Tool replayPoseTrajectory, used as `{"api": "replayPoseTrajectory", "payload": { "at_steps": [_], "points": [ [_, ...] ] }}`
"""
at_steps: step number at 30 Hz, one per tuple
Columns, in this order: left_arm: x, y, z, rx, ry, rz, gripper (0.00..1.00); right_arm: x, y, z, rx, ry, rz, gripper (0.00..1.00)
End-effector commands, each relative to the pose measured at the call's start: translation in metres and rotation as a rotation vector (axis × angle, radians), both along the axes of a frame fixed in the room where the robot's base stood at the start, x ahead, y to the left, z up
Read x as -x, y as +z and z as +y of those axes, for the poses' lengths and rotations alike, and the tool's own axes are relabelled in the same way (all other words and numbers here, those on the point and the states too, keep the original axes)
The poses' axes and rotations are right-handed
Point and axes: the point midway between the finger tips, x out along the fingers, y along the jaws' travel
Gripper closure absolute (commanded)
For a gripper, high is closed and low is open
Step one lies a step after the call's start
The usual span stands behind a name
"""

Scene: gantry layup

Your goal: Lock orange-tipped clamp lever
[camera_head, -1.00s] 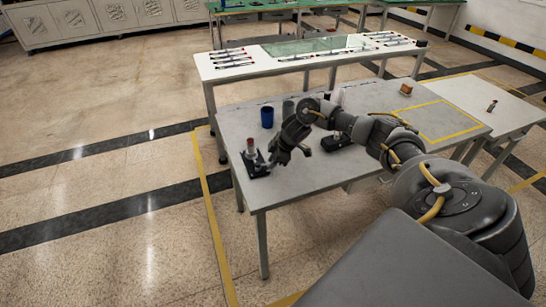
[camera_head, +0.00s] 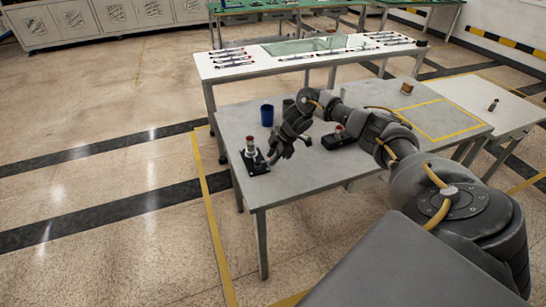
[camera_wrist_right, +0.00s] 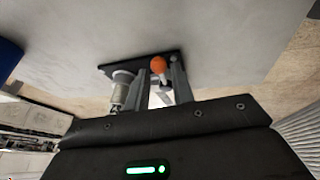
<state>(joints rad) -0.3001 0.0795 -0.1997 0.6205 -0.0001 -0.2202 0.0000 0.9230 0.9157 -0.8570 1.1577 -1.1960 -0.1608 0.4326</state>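The orange-tipped clamp lever shows in the right wrist view as an orange ball (camera_wrist_right: 158,65) on a short grey stem, over a dark base plate (camera_wrist_right: 118,68). In the head view, the black clamp fixture (camera_head: 256,166) sits at the table's near left corner, with a red-topped cylinder (camera_head: 250,146) upright on it. My right gripper (camera_wrist_right: 163,82) is at the fixture. Its two fingers stand apart, with the lever seen between them; contact cannot be told. In the head view, the right gripper (camera_head: 268,160) is beside the cylinder, on its right. My left gripper is out of view.
A blue cup (camera_head: 267,115) stands behind the fixture. A second black fixture (camera_head: 331,142) with a red-topped cylinder sits near my right forearm. The grey table (camera_head: 290,190) is clear at its front. A white table with rods (camera_head: 233,62) stands behind.

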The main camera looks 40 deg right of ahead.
Motion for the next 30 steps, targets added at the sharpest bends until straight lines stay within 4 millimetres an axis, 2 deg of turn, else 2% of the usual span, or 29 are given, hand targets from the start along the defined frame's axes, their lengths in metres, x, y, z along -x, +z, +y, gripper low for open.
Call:
{"api": "replayPoseTrajectory", "payload": {
  "at_steps": [1,3,14,17,24,30],
  "points": [
    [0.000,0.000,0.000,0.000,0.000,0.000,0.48,0.000,0.000,0.000,0.000,0.000,0.000,0.69],
    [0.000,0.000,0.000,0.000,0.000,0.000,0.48,0.000,0.000,0.000,0.000,0.000,0.000,0.61],
    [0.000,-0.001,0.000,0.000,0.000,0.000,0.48,0.002,0.006,-0.002,0.000,-0.001,-0.001,0.61],
    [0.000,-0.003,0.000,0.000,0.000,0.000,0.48,0.007,0.018,-0.006,0.001,-0.001,-0.002,0.61],
    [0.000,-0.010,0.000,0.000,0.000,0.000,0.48,0.022,0.061,-0.018,0.001,0.000,-0.003,0.61],
    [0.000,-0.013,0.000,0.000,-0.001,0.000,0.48,0.032,0.088,-0.025,0.000,0.000,-0.002,0.61]
  ]
}}
